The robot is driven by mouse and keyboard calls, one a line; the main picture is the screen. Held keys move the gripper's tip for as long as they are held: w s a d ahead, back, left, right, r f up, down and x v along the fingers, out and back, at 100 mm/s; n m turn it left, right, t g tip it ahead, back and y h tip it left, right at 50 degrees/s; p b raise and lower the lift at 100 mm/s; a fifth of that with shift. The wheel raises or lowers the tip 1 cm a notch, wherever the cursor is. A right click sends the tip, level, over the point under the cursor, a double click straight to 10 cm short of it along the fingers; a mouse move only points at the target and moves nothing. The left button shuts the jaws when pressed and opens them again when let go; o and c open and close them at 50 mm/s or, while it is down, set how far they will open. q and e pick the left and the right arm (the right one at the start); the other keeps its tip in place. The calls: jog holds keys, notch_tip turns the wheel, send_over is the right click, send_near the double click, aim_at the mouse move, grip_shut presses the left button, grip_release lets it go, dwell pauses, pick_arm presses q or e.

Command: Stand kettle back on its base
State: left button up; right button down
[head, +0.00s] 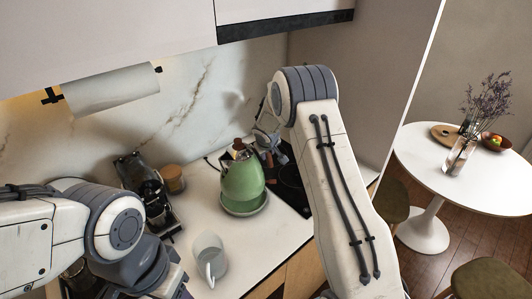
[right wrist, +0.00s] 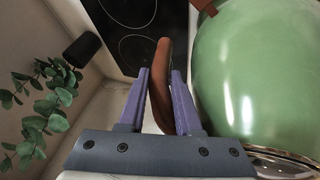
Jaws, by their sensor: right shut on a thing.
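The green kettle (head: 242,180) stands upright on the counter side nearest the hob, with a brown knob on top. Its green round base (head: 243,208) shows directly beneath it; I cannot tell whether the kettle rests fully on it or is just above. My right gripper (right wrist: 160,72) is shut on the kettle's brown handle (right wrist: 161,95), with the green body (right wrist: 262,75) close to the right in the right wrist view. In the head view my right arm partly hides the gripper and handle. My left gripper (head: 165,280) is at the bottom left, its fingers not clear.
The black hob (head: 293,190) is to the right. A leafy plant (right wrist: 40,105) shows in the wrist view.

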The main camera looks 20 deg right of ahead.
jog(key=shift+w+d+f+b, duration=0.1)
jog(key=shift+f+b, duration=0.5)
jog(key=shift+f, duration=0.25)
jog(key=shift+f+b, duration=1.2)
jog(key=shift+f, duration=0.25)
jog(key=shift+a+b, duration=0.25)
jog(key=shift+b, duration=0.3)
jog(key=shift+f+b, duration=0.5)
jog(key=shift+b, duration=0.05)
jog(key=c, duration=0.9)
grip_release()
jog(key=shift+s+f, duration=0.2)
jog(key=shift+s, duration=0.05)
jog(key=p, duration=0.1)
send_near(268, 163)
jog(key=shift+s+a, duration=0.45)
jog(key=shift+s, duration=0.05)
